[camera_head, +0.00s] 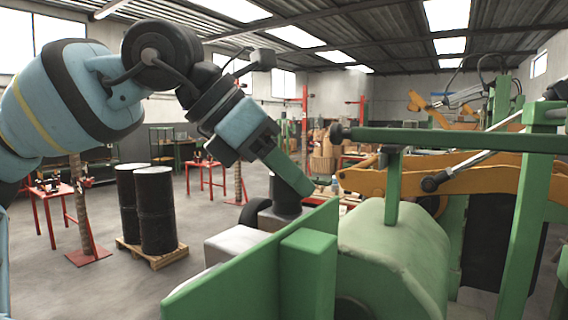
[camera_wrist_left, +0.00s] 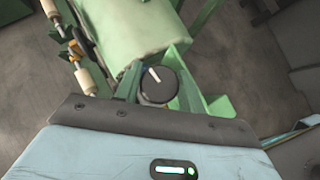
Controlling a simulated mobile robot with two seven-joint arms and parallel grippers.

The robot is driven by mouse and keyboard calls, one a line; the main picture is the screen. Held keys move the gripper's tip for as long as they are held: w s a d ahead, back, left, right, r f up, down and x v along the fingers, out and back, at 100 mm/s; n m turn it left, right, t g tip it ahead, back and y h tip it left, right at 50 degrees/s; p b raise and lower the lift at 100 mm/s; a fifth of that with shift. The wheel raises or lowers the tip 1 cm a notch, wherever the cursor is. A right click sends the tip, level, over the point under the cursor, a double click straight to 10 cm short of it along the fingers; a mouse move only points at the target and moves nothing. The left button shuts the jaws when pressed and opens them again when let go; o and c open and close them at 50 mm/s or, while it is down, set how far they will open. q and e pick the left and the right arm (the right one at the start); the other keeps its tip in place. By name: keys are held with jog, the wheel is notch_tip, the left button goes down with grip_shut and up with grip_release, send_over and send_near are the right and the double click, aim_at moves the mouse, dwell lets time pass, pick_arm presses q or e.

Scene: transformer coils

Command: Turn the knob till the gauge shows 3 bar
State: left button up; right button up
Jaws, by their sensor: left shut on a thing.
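The knob (camera_wrist_left: 157,88) is a round black cap with a white pointer line, seen from above in the left wrist view. Its pointer is tilted toward the upper left of that picture. My left gripper (camera_wrist_left: 156,84) has its green fingers on both sides of the knob and is shut on it. In the head view, my left gripper (camera_head: 298,186) reaches down from the upper left beside a dark cylinder (camera_head: 285,200), which seems to be the knob. No gauge face can be made out in either view. My right gripper is not in view.
A large green machine (camera_head: 390,255) with upright plates and a long bar (camera_head: 450,139) fills the right foreground. Black drums (camera_head: 157,210) stand on a wooden pallet (camera_head: 160,258) at left. Red tables (camera_head: 205,168) stand farther back. Grey floor is free between them.

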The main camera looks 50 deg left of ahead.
pick_arm(q)
jog(key=shift+r+m+g+h+p, duration=0.25)
jog(key=shift+m+h+p, duration=0.4)
jog(key=shift+m, duration=0.35)
jog(key=m+g+h+p, duration=0.1)
jog(key=m+h, duration=0.1)
jog(key=shift+m+g, duration=0.25)
jog(key=shift+m, duration=0.05)
jog(key=shift+f+m+g+h+p, duration=0.1)
jog(key=shift+m+g+h+p, duration=0.25)
jog(key=shift+m+g+p, duration=0.4)
jog(key=m+g+h, duration=0.1)
jog(key=m, duration=0.2)
jog(key=shift+w+f, duration=0.1)
jog(key=shift+f, duration=0.05)
jog(key=m+g+b, duration=0.1)
jog(key=m+g, duration=0.1)
jog(key=m, duration=0.1)
jog(key=shift+g+h, duration=0.35)
jog(key=shift+h, duration=0.05)
jog(key=shift+m+g, duration=0.6)
jog(key=shift+m, duration=0.25)
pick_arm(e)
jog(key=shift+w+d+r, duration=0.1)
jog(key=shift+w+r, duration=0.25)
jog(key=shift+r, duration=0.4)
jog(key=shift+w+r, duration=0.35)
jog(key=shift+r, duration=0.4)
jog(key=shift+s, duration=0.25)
